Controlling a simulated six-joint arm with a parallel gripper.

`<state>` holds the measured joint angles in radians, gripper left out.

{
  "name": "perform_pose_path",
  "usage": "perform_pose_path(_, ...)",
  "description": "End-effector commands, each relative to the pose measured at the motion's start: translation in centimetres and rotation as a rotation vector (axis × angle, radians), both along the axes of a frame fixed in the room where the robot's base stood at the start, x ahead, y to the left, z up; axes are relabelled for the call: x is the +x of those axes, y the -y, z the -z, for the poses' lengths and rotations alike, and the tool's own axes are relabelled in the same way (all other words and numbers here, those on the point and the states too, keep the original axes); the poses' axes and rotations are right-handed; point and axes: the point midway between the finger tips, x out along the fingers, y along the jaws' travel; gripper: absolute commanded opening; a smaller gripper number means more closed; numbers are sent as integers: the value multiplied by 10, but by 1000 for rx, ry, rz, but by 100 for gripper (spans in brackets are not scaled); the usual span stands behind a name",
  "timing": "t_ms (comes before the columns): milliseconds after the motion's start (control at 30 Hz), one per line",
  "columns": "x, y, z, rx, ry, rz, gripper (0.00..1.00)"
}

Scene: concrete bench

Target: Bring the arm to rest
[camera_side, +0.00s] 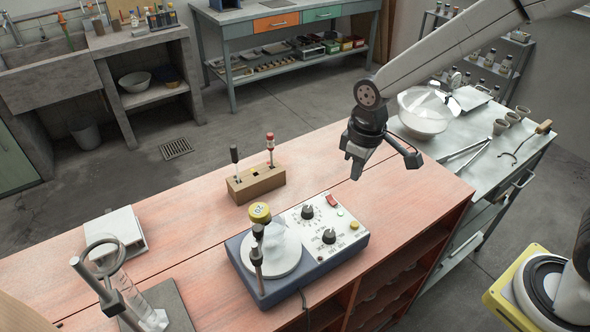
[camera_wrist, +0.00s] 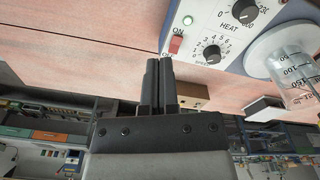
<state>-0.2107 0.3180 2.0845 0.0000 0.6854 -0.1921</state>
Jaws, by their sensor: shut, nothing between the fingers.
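My gripper (camera_side: 356,172) hangs above the right part of the reddish wooden bench top (camera_side: 185,240) in the side view, with its fingers pointing down. In the wrist view my gripper (camera_wrist: 159,62) shows its two dark fingers side by side and closed, with nothing between them. The fingers are apart from the hot plate (camera_side: 345,262), which stands in front of and to the left of them in the side view. In the wrist view the hot plate (camera_wrist: 208,20) lies to the upper right of the fingertips.
A wooden block (camera_side: 262,186) holds two screwdriver-like tools. A ring stand and cylinder (camera_side: 145,312) are at front left. A glass bowl (camera_side: 425,112) sits on the grey side table.

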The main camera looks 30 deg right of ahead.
Motion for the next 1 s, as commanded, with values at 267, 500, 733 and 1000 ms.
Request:
perform_pose_path(267,-50,50,1,24,92,217,0)
perform_pose_path(500,-87,76,5,41,156,361,0)
perform_pose_path(733,-98,82,7,46,175,403,0)
perform_pose_path(1000,-98,81,7,46,175,402,0)
